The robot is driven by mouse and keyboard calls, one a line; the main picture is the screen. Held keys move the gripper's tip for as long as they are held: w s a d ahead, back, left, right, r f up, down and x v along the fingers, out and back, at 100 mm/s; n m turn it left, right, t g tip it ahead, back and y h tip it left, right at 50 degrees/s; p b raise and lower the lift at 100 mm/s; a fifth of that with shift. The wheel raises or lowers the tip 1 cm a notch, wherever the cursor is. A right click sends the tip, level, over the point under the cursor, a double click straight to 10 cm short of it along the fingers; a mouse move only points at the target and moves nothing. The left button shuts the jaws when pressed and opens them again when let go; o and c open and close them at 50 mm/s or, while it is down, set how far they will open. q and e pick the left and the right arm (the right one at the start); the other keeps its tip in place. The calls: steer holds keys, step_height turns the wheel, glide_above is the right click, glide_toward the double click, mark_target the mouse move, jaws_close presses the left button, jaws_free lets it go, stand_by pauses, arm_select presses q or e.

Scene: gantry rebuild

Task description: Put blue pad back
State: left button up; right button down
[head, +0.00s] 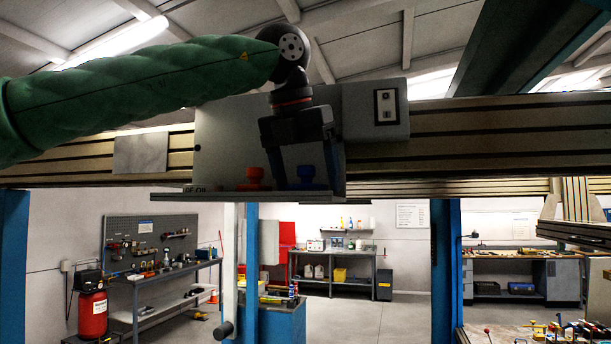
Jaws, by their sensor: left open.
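My left gripper (306,184) points down from the green-sleeved arm, in front of the grey carriage plate. Its jaws are open. The blue pad (306,174) stands upright on the narrow ledge (240,196) at the foot of the plate, and shows between the two fingers. I cannot tell whether a finger touches it. A red-orange pad (254,176) of similar shape stands on the same ledge, just left of the left finger. My right gripper is not in view.
A long horizontal gantry beam (490,145) runs behind the carriage. A grey box (374,110) with a switch panel juts out right of my gripper. Blue posts (444,260) stand below. Workbenches, a pegboard and a red tank (92,315) are far back.

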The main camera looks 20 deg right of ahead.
arm_select(q)
steer(key=shift+r, duration=0.25)
steer(key=b+v, duration=0.3)
steer(key=v, duration=0.2)
steer(key=shift+s+a+r, duration=0.1)
steer(key=shift+a, duration=0.05)
steer(key=b+v, duration=0.2)
steer(key=v, duration=0.4)
steer(key=shift+r, duration=0.3)
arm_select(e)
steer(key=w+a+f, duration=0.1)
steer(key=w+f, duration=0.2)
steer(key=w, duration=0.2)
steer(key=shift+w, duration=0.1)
